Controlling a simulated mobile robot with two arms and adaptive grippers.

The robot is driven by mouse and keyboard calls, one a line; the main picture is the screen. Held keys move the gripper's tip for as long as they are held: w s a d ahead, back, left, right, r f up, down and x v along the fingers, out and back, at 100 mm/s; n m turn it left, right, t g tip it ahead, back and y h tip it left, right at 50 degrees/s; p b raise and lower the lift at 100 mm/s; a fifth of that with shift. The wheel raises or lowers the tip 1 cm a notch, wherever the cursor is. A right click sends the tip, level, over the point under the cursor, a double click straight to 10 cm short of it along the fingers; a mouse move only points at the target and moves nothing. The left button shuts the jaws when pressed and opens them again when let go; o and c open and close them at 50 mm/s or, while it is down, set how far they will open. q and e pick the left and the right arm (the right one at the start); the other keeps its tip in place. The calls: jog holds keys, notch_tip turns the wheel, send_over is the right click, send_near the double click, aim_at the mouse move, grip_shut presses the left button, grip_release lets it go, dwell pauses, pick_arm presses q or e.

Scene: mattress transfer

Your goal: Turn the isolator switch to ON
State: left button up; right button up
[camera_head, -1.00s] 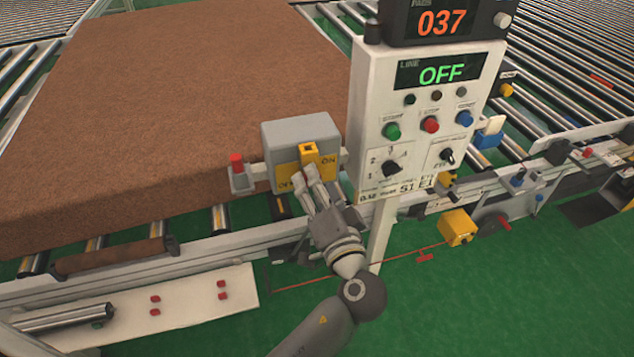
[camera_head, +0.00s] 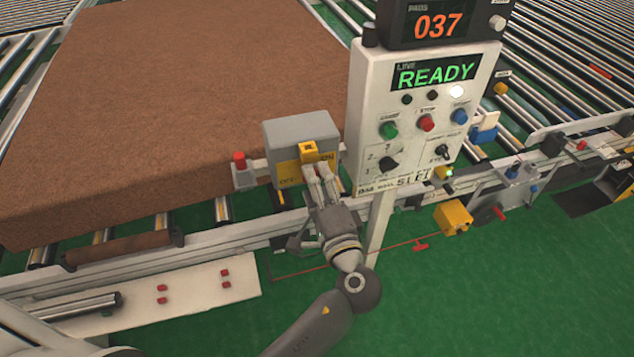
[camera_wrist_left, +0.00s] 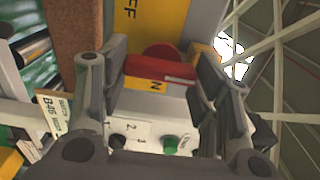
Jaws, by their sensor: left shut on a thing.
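The isolator switch is a grey box (camera_head: 300,130) with a yellow face plate (camera_head: 288,174), with the OFF mark at its left and the ON mark at its right. In the head view my left gripper (camera_head: 319,172) is in front of the plate and hides the switch handle and part of the lettering. In the left wrist view the red handle (camera_wrist_left: 160,70) lies between the two finger pads of my left gripper (camera_wrist_left: 165,85), which is shut on it. A yellow patch with a letter N shows beside the handle. My right gripper is not in view.
The control panel (camera_head: 405,120) stands just right of the switch; its display (camera_head: 436,77) reads READY and a white lamp (camera_head: 456,92) is lit. A red button (camera_head: 239,160) is left of the switch. A brown mattress (camera_head: 170,110) lies on the rollers behind.

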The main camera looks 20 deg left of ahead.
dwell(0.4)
pick_arm(q)
jog(key=o, duration=1)
jog(key=v, duration=0.7)
jog(key=shift+s+d, duration=0.2)
